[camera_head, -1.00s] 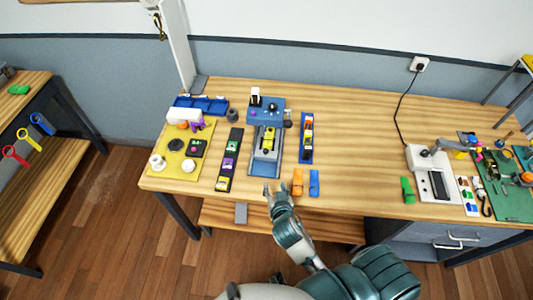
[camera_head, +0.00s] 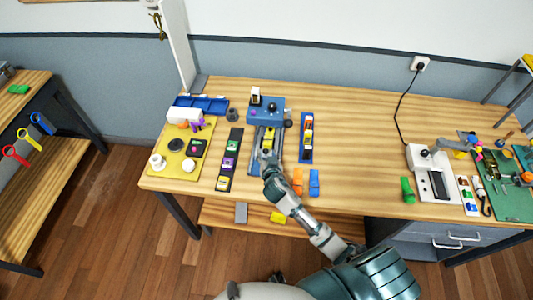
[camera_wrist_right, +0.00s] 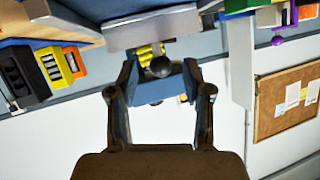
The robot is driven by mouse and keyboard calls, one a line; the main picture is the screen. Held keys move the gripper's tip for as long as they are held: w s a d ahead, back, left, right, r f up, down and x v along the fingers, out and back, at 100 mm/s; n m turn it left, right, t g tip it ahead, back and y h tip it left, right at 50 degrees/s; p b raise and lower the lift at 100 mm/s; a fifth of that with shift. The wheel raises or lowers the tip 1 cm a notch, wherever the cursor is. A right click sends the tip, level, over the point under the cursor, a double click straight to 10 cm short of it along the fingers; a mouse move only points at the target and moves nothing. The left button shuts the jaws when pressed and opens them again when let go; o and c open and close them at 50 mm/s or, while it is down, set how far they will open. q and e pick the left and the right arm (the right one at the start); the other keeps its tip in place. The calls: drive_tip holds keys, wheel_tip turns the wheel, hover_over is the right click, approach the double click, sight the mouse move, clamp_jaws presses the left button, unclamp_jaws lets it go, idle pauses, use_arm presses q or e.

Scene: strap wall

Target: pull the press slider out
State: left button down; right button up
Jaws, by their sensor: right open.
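The press (camera_head: 266,113) is a blue block at the back of the table. Its grey slider (camera_head: 257,150) runs from it towards the front, with a yellow piece (camera_head: 268,138) on it. My right gripper (camera_head: 268,158) is over the front part of the slider and hides some of it. In the right wrist view my right gripper (camera_wrist_right: 160,75) is open, with a dark round knob (camera_wrist_right: 160,67) between its fingertips. A grey plate (camera_wrist_right: 150,30) and yellow parts show behind the knob. Contact with the knob cannot be told. My left gripper is not in view.
A dark strip with toy cars (camera_head: 229,160) lies left of the slider, and a blue tray (camera_head: 306,138) lies to its right. Orange (camera_head: 297,181) and blue (camera_head: 314,184) blocks stand close to my right forearm. The table's middle right is clear.

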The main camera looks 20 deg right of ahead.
drive_tip(key=shift+w+d+f, duration=0.1)
drive_tip(key=shift+w+f, duration=0.05)
drive_tip(key=shift+w, duration=0.3)
drive_tip(key=shift+c, duration=0.3)
